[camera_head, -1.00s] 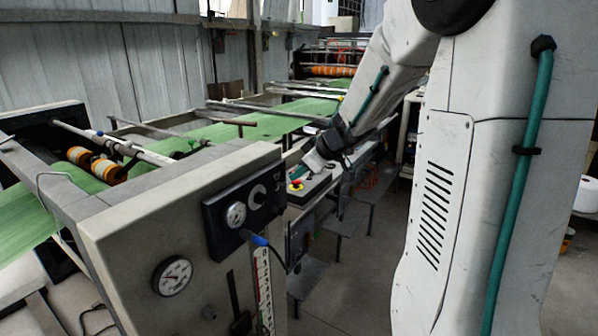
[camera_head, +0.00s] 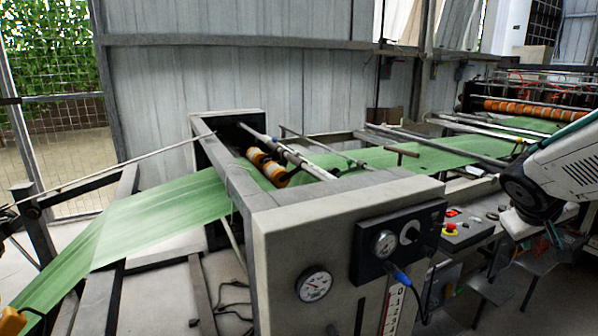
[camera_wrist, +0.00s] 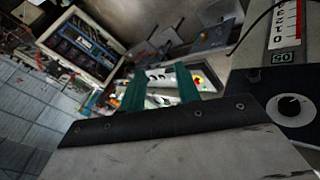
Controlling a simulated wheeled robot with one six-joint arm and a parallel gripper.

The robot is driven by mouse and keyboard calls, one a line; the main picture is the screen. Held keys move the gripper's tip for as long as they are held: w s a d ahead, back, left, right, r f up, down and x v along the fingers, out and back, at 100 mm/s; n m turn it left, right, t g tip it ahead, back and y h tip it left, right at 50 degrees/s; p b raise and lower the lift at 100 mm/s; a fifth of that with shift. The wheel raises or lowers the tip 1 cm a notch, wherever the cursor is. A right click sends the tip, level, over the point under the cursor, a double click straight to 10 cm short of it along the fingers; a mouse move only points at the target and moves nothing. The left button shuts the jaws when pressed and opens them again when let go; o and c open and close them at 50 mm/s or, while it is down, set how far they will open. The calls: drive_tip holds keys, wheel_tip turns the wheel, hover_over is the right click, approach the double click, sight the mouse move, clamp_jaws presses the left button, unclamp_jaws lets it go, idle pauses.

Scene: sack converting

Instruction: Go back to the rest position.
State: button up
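My gripper (camera_wrist: 160,88) shows in the wrist view as two teal fingers standing apart, with nothing seen between them. In the head view my arm enters at the right edge, its dark wrist beside the control console (camera_head: 465,237); the fingertips are not clear there. The console, with a red and yellow button, also shows beyond the fingers in the wrist view (camera_wrist: 160,78). I cannot tell the exact gap between fingers and console.
The machine's grey end housing (camera_head: 300,235) with gauges and a knob panel (camera_head: 398,243) stands close ahead. A green web (camera_head: 165,215) runs through the rollers (camera_head: 268,167). An open electrical cabinet (camera_wrist: 78,45) shows in the wrist view. Floor is visible at lower right.

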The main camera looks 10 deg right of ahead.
drive_tip(key=s+a+g+y, duration=0.1)
drive_tip(key=s+a+y, duration=0.2)
drive_tip(key=s+a, duration=0.5)
drive_tip(key=s+a+n+g+y, duration=0.1)
drive_tip(key=s+a+y, duration=0.3)
drive_tip(key=a, duration=1.3)
drive_tip(key=s, duration=0.4)
drive_tip(key=shift+s+n, duration=0.2)
drive_tip(key=shift+n, duration=0.1)
